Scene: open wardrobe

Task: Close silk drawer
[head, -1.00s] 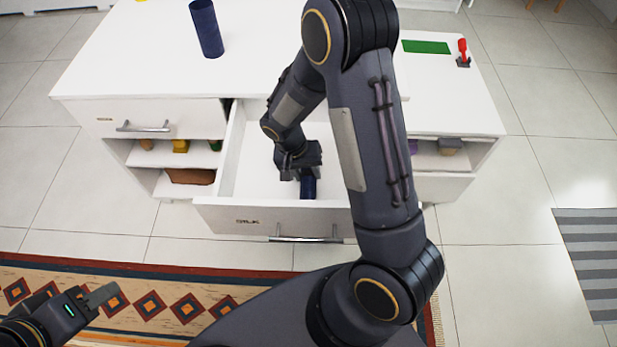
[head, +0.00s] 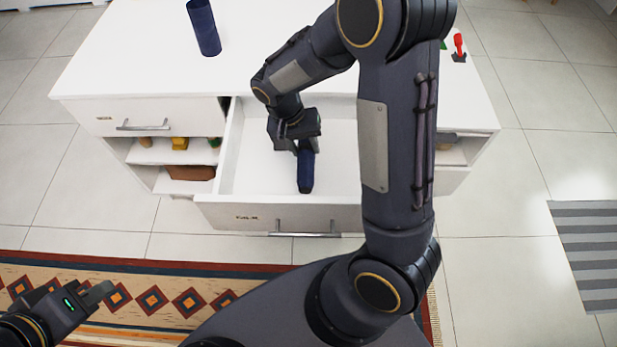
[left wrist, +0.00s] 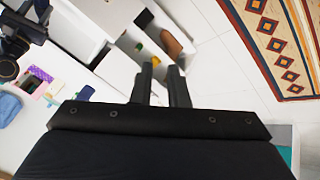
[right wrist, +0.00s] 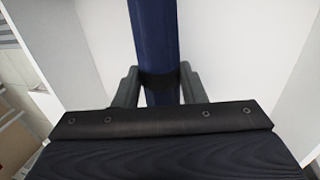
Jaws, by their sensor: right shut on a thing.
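The silk drawer (head: 225,211), white with a label and a bar handle (head: 303,235), is pulled out of the middle of the white cabinet. The right wrist view shows the roll (right wrist: 154,40) between the fingers. My left gripper (head: 98,292) is open and empty, low at the left over the rug, away from the drawer. It also shows in the left wrist view (left wrist: 162,85).
Another dark blue roll (head: 204,27) stands on the white cabinet top (head: 140,60). A shut drawer (head: 150,117) is left of the open one, above shelves with small items. A red-handled object (head: 459,46) sits at the top right. The patterned rug (head: 150,300) lies in front.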

